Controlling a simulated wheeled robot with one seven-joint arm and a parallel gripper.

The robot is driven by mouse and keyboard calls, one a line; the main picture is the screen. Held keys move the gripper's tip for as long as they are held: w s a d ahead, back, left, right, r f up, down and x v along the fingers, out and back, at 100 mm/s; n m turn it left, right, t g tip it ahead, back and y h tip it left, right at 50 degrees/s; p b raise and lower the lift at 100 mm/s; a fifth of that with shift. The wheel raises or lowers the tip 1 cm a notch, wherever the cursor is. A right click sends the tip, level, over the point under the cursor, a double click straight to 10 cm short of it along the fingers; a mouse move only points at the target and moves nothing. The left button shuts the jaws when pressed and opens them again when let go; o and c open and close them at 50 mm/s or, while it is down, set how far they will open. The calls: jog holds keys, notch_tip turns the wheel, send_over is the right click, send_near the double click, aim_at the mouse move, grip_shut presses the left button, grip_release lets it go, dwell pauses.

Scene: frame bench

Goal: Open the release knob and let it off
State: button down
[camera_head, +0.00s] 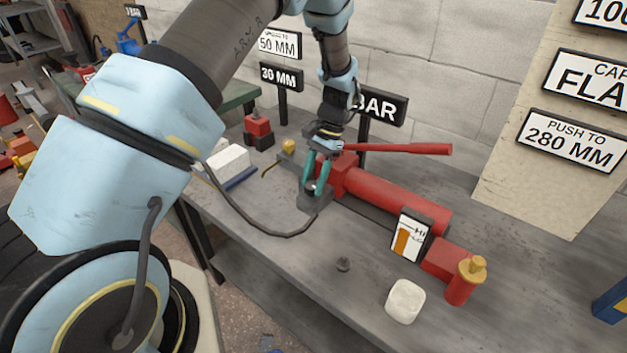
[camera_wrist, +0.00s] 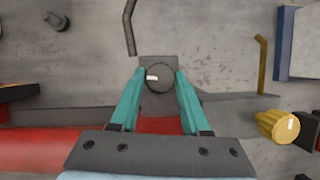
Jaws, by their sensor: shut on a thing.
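The release knob is a dark round knob with a small white mark (camera_wrist: 159,77). It sits on a grey block (camera_wrist: 158,62), which also shows in the head view (camera_head: 316,203), at the end of the red pump (camera_head: 385,197). My gripper (camera_wrist: 160,80) has its two teal fingers on either side of the knob, shut on it. In the head view my gripper (camera_head: 313,186) points down at the block and the knob is mostly hidden between the fingers. I cannot tell how far the knob is turned.
A red lever (camera_head: 400,149) runs right behind my gripper. A yellow knob (camera_head: 288,146) stands to the left; it also shows in the wrist view (camera_wrist: 278,126). A white block (camera_head: 405,300) and red cylinder (camera_head: 460,287) stand at the right. The front bench is mostly clear.

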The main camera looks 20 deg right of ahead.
jog(key=shift+c, duration=1.9)
grip_release()
jog(key=shift+r, duration=0.1)
jog(key=b+v, duration=0.2)
jog(key=v, duration=0.8)
jog(key=shift+r+b, duration=0.3)
jog(key=shift+d, duration=0.1)
